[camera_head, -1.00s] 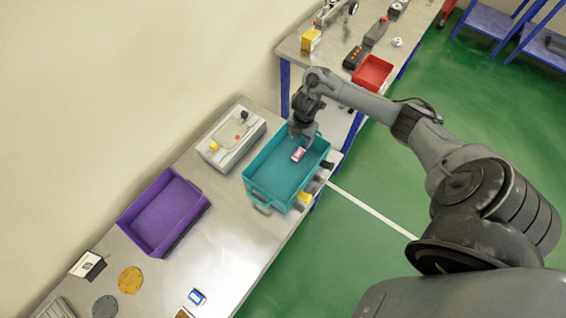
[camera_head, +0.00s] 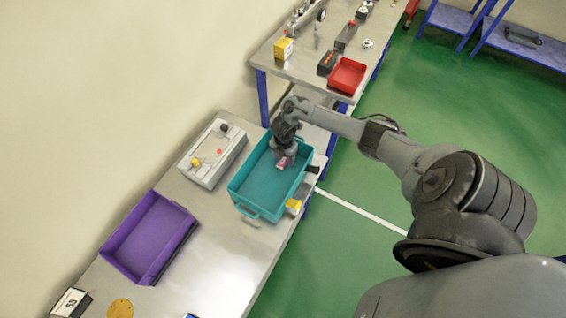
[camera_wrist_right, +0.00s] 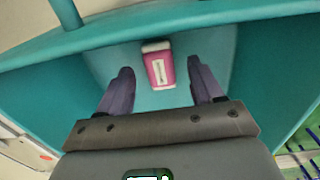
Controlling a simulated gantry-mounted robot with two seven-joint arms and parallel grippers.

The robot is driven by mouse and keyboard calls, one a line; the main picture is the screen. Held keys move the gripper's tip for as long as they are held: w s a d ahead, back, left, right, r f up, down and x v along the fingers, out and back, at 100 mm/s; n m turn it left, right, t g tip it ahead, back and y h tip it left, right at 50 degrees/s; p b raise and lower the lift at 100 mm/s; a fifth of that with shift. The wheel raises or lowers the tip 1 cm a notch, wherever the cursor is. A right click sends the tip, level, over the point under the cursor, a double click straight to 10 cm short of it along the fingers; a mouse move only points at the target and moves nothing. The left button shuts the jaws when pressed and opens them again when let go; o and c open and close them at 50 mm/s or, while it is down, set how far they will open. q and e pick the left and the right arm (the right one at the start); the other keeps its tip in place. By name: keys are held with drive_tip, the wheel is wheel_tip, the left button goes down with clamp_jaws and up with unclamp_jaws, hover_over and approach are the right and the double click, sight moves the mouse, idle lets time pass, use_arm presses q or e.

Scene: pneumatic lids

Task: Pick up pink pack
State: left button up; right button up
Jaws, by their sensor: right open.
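The pink pack (camera_head: 282,163) with a white end and label lies in the teal crate (camera_head: 243,205), near its far end. My right gripper (camera_head: 284,157) reaches down into that end of the crate and partly hides the pack. In the right wrist view the pink pack (camera_wrist_right: 159,70) shows between and slightly beyond the two dark fingers of my right gripper (camera_wrist_right: 160,68). The fingers are open and apart from the pack, with a gap on each side. My left gripper is not in view.
The teal crate's wall (camera_wrist_right: 40,90) surrounds the fingers. A purple crate (camera_head: 150,238), a grey device (camera_head: 213,153) and a yellow block (camera_head: 293,206) are nearby. A red tray (camera_head: 347,75) stands on the farther table. The bench between the crates is clear.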

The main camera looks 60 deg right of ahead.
drive_tip(key=shift+f, duration=0.7)
drive_tip(key=shift+c, duration=0.2)
